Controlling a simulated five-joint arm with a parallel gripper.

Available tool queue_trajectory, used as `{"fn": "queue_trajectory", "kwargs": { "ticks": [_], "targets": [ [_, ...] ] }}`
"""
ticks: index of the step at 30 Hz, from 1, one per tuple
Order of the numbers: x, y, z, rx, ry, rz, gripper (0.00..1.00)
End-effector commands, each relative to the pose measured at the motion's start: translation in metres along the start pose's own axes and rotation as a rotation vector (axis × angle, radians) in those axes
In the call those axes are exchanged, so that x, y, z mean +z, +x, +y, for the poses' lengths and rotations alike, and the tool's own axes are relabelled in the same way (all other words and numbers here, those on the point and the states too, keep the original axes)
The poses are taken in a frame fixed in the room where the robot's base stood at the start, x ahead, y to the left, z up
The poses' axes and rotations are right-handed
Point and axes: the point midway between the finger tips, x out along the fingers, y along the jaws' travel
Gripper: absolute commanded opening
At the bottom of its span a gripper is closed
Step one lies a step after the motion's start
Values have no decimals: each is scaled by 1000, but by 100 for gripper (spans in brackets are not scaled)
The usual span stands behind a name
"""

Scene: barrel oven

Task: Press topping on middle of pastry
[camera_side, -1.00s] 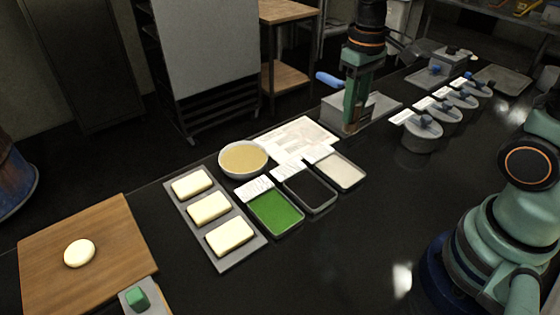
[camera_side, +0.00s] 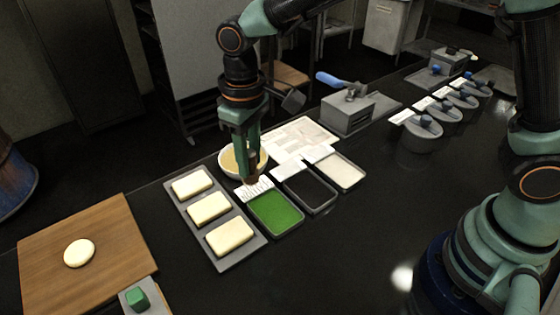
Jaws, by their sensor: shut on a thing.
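My gripper (camera_side: 248,172) points down between the cream bowl and the green tray. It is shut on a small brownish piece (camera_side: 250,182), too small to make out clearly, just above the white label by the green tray. Three pale rectangular pastries (camera_side: 208,208) lie in a row on a grey tray (camera_side: 241,262) to the left of my gripper. Shallow trays hold green topping (camera_side: 274,212), black topping (camera_side: 309,188) and whitish topping (camera_side: 340,169). A round pale dough piece (camera_side: 79,253) lies on a wooden board (camera_side: 120,225).
A bowl of yellowish contents (camera_side: 230,161) stands partly hidden behind my gripper. A grey box with a blue handle (camera_side: 347,112) stands behind the paper sheet (camera_side: 298,135). A green block (camera_side: 137,297) sits at the front left. The black counter in front is clear.

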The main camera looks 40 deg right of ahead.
Motion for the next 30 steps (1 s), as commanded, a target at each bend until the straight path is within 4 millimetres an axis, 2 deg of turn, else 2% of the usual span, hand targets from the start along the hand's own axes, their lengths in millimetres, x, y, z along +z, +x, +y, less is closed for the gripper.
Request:
{"fn": "queue_trajectory", "kwargs": {
  "ticks": [1,3,6,9,17,30],
  "targets": [
    [-4,6,-20,0,-34,-2,0],
    [-7,10,-39,0,-66,-1,0],
    [-10,16,-59,-1,-95,-1,0],
    [-10,19,-70,-1,-113,0,0],
    [-10,33,-74,-1,-119,-1,0],
    [-10,73,-74,-1,-118,-1,0]
  ]
}}
